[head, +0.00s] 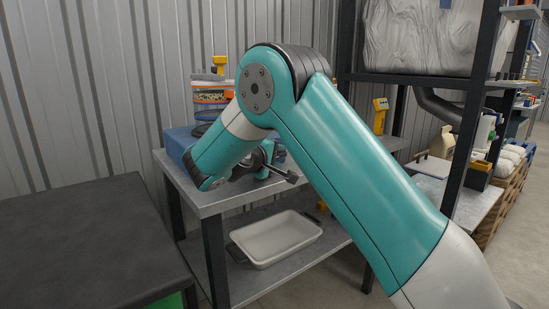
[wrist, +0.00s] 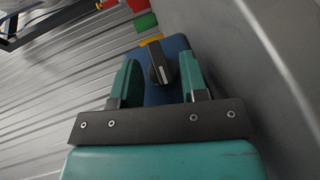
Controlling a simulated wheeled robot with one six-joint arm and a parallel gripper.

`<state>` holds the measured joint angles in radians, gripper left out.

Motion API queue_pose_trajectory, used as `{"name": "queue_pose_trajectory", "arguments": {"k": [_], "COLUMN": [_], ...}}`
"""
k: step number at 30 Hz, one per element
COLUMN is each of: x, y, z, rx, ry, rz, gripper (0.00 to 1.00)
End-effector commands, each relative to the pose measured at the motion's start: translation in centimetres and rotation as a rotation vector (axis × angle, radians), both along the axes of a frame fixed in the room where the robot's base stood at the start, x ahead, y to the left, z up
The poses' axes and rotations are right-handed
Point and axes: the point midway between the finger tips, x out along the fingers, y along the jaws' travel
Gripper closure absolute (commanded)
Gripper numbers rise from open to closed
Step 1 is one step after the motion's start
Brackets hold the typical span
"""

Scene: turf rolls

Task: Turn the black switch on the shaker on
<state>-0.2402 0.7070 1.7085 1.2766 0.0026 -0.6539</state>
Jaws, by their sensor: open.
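The shaker has a blue body (head: 178,143) on the metal bench in the head view, with a stack of round sieves (head: 211,97) above it. My arm covers part of it. In the wrist view, the blue body (wrist: 176,47) lies ahead of my gripper (wrist: 158,62). The black switch (wrist: 160,66) stands out from its face with a pale mark along it. My gripper is open, with one green finger on each side of the switch. I cannot tell whether either finger touches it. The switch cannot be made out in the head view.
The metal bench (head: 216,198) has a lower shelf holding a white tray (head: 275,238). A dark table (head: 85,245) stands at the left front. A tall black rack (head: 474,105) stands at the right. A corrugated wall (head: 95,80) is close behind the bench.

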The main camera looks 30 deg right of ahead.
Motion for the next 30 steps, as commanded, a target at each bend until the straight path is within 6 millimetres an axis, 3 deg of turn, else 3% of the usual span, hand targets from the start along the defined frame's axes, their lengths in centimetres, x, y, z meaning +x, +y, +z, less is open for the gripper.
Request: {"name": "queue_pose_trajectory", "arguments": {"k": [8,12,30], "x": [0.06,0.06,0.04], "y": [-0.05,-0.04,0.02], "z": [-0.03,-0.04,-0.07], "rx": [0.0,0.0,0.001], "ry": [0.001,0.001,0.001], "rz": [0.001,0.001,0.001], "gripper": [0.62,0.89,0.89]}}
